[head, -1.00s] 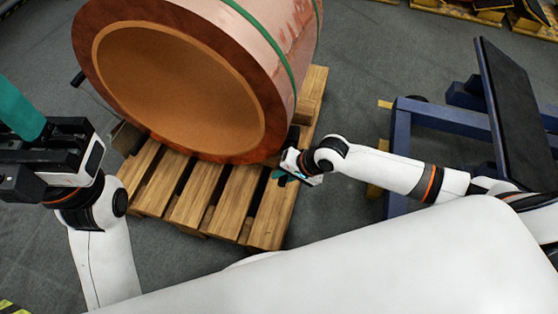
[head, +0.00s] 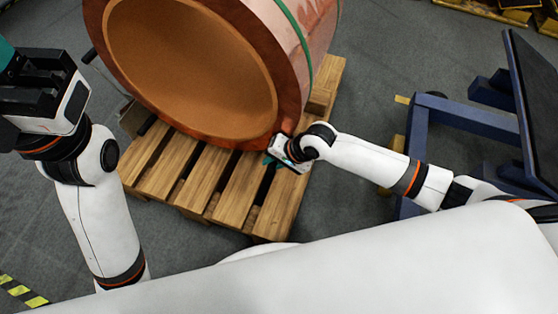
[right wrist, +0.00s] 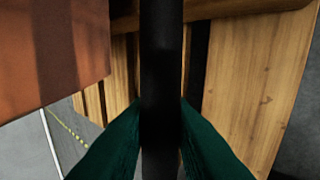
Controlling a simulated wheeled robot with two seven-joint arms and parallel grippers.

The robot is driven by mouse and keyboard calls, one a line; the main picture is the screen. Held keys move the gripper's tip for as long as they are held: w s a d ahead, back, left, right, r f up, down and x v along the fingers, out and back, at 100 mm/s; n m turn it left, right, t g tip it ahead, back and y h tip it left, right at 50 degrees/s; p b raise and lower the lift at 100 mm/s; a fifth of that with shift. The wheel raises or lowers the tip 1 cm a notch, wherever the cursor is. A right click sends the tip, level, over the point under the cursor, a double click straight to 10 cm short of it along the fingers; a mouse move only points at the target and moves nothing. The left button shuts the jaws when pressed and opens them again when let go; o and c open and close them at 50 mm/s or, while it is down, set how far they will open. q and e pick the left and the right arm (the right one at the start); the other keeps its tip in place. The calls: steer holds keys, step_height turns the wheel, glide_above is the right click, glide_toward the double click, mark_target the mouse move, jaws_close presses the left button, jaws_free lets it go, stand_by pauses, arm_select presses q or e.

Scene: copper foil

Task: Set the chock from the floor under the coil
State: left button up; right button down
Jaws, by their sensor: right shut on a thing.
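The copper coil (head: 190,70) lies on its side on a wooden pallet (head: 240,205), its open end facing me. My right gripper (head: 270,160) is at the coil's lower right edge, just above the pallet. In the right wrist view its green fingers are shut on the chock (right wrist: 161,90), which shows as a black upright bar. The coil (right wrist: 50,55) is left of the chock there, with pallet boards behind. Whether the chock touches the coil or pallet, I cannot tell. My left gripper (head: 8,60) is at the left edge, partly cut off; its opening is unclear.
A blue frame (head: 465,120) with a dark panel (head: 530,100) stands to the right, near my right arm. A grey-brown block (head: 135,118) sits at the pallet's left edge. Grey floor is clear in front of the pallet. Other pallets lie at the back right.

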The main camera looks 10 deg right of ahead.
steer(key=shift+w+a, duration=0.1)
steer(key=shift+a, duration=0.1)
steer(key=c, duration=1.2)
jaws_free()
steer(key=shift+f, duration=0.15)
